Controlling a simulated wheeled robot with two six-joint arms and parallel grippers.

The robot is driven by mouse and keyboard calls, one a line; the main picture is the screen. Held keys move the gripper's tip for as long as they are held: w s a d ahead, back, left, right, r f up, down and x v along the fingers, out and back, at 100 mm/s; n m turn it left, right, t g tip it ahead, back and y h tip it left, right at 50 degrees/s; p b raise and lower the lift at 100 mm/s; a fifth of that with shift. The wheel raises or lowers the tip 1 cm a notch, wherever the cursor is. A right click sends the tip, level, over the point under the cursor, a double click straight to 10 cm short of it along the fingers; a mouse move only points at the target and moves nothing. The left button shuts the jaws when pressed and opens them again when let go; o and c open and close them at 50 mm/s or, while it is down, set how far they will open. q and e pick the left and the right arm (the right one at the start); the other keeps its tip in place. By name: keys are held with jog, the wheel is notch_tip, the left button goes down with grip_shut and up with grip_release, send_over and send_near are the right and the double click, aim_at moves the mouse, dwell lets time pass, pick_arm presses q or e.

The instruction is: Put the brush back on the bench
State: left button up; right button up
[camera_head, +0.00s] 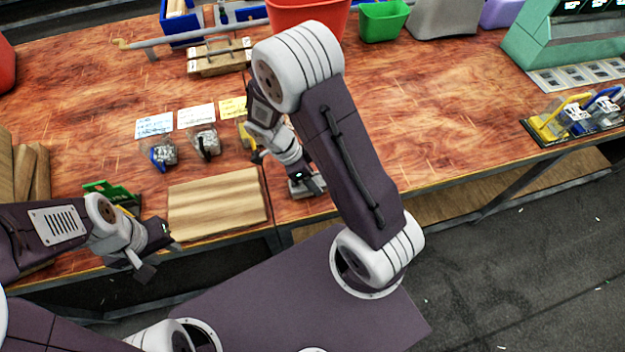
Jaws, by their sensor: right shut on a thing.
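My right gripper (304,182) points down at the front edge of the bench (420,150), right of a wooden board. It is shut on a small pale grey and dark thing (309,188), which I take to be the brush. The fingers hide most of it, and I cannot tell whether it touches the bench top. My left gripper (158,258) is open and empty, in front of the bench edge at the left.
The wooden board (217,205) lies left of my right gripper. Clip-topped containers (162,153) stand behind it by paper labels (196,116). A green item (110,191) lies near my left wrist. Bins (382,20) line the back. The bench's right middle is clear.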

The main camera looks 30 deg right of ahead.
jog(key=shift+f, duration=0.35)
jog(key=o, duration=1.3)
jog(key=shift+f, duration=0.1)
